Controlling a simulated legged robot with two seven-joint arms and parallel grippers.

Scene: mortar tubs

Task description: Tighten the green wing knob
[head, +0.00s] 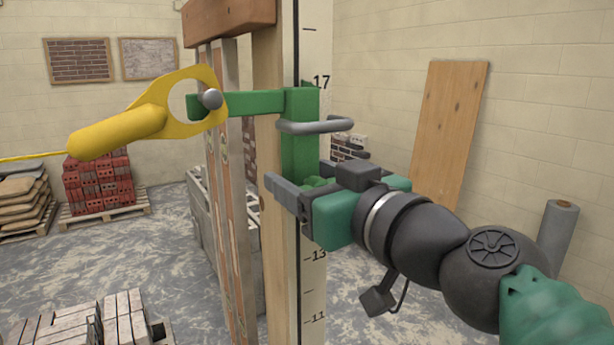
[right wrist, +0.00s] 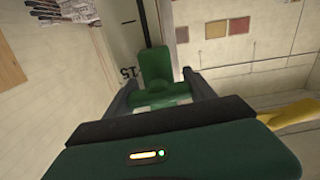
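The green wing knob (head: 318,183) is low on a green clamp bracket (head: 299,135) fixed to an upright measuring staff (head: 313,285). In the right wrist view, the green wing knob (right wrist: 162,95) lies between the two grey fingers. My right gripper (head: 302,187) comes in from the right, its fingers spread to either side of the knob. I cannot tell whether they touch it. The knob is partly hidden by the fingers in the head view. My left gripper is not in view.
A yellow ring-and-handle piece (head: 128,128) hangs at the bracket arm's ball end, with a yellow line running left. Timber posts (head: 270,250) stand close left. Brick pallets (head: 98,188) are farther back.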

